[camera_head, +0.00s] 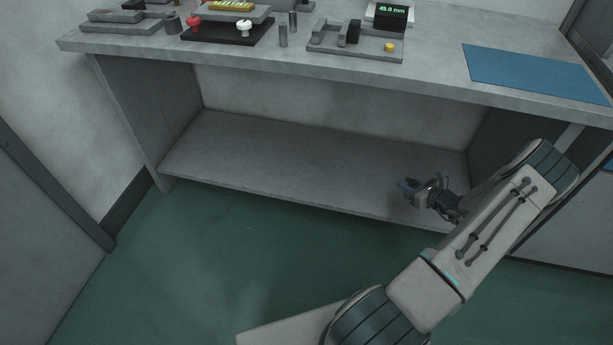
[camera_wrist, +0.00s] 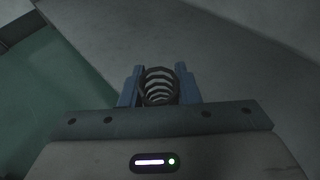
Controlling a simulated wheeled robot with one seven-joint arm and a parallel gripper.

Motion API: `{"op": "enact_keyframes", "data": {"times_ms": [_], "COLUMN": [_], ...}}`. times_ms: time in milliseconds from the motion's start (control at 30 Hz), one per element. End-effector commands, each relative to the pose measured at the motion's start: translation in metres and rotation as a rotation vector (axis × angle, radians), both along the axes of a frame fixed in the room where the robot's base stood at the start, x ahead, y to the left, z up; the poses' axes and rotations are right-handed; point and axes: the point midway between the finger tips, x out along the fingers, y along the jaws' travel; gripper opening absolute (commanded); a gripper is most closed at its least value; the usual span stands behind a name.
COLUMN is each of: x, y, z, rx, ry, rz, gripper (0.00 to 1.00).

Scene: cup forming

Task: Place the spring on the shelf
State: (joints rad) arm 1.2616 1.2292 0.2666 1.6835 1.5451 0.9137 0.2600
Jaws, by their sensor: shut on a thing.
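The spring (camera_wrist: 159,86) is a dark metal coil held between the two blue fingers of my gripper (camera_wrist: 160,84) in the wrist view. The gripper is shut on it. In the head view, my gripper (camera_head: 408,186) is at the right part of the lower shelf, under the worktop, and the spring is too small to make out there. The shelf (camera_head: 290,160) is a bare grey board. In the wrist view, the grey shelf surface (camera_wrist: 215,50) lies beyond the spring. I cannot tell whether the spring touches the shelf.
The worktop (camera_head: 430,75) overhangs the shelf. It carries a gauge reading 45.0 mm (camera_head: 392,14), a grey fixture (camera_head: 330,38), a black tray (camera_head: 222,36) with red and white knobs, and a blue mat (camera_head: 535,72). The shelf's left and middle are clear. Side panels close both ends.

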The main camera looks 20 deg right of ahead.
Motion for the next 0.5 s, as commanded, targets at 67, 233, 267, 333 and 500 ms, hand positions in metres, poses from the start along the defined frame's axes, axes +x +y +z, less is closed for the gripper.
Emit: {"op": "enact_keyframes", "data": {"times_ms": [67,233,267,333,500], "x": [-0.012,-0.02,-0.02,-0.017,0.006], "y": [-0.016,-0.026,-0.026,-0.024,-0.008], "z": [-0.022,-0.034,-0.035,-0.036,-0.054], "rx": [0.001,0.001,0.0,0.0,0.003], "ry": [-0.001,-0.001,-0.001,-0.001,-0.001], "rz": [-0.022,-0.03,-0.029,-0.027,-0.02], "gripper": [0.07,0.07,0.07,0.07,0.07]}}
